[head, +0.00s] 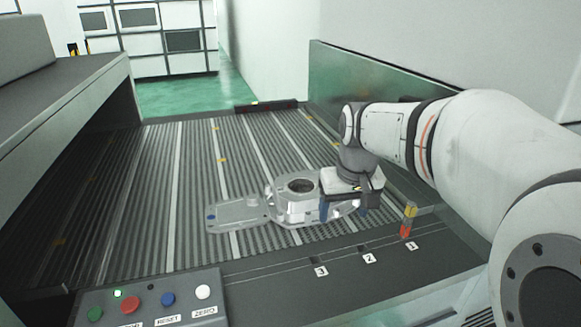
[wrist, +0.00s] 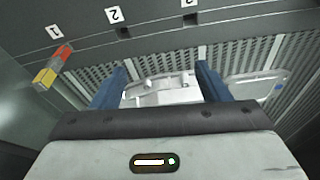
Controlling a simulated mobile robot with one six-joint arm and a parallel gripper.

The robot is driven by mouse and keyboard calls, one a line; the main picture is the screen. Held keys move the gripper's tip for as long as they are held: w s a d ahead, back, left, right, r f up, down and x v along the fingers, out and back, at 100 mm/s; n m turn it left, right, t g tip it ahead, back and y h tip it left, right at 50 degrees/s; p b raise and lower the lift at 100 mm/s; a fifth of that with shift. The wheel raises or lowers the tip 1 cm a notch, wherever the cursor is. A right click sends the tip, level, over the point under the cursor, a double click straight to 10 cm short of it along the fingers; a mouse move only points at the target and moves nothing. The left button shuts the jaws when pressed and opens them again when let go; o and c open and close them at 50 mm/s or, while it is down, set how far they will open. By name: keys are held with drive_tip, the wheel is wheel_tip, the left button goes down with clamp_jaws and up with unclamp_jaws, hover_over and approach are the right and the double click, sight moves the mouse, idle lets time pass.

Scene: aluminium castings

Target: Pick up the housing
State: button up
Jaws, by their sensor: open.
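The housing (head: 292,205) is a silver-grey aluminium casting with a round opening on top and a flat plate reaching left, with a blue dot at its end. It lies on the ribbed bed near the front edge. My gripper (head: 343,212) is above the right part of the housing, its blue fingers pointing down and partly covering it. In the wrist view my gripper (wrist: 163,85) is open, with part of the housing (wrist: 165,97) showing between its two blue fingers. The flat plate (wrist: 258,87) shows right of the right finger. I cannot tell whether the fingers touch it.
A button panel (head: 150,303) stands at the front left. A red and yellow post (head: 408,220) stands at the front right by the numbered labels (head: 369,259). A green side wall (head: 380,85) bounds the bed at right. The bed's left part (head: 140,200) is free.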

drive_tip(key=shift+n+g, duration=0.4)
drive_tip(key=shift+n, duration=0.2)
drive_tip(key=w, duration=0.7)
drive_tip(key=w+f, duration=0.1)
drive_tip(key=w, duration=0.6)
drive_tip(key=w+f+p, duration=0.1)
drive_tip(key=w, duration=0.6)
drive_tip(key=shift+w+f, duration=0.35)
drive_tip(key=shift+f, duration=0.2)
drive_tip(key=f, duration=0.4)
drive_tip(key=w+f+p, duration=0.1)
drive_tip(key=f, duration=0.2)
drive_tip(key=shift+a, duration=0.1)
clamp_jaws()
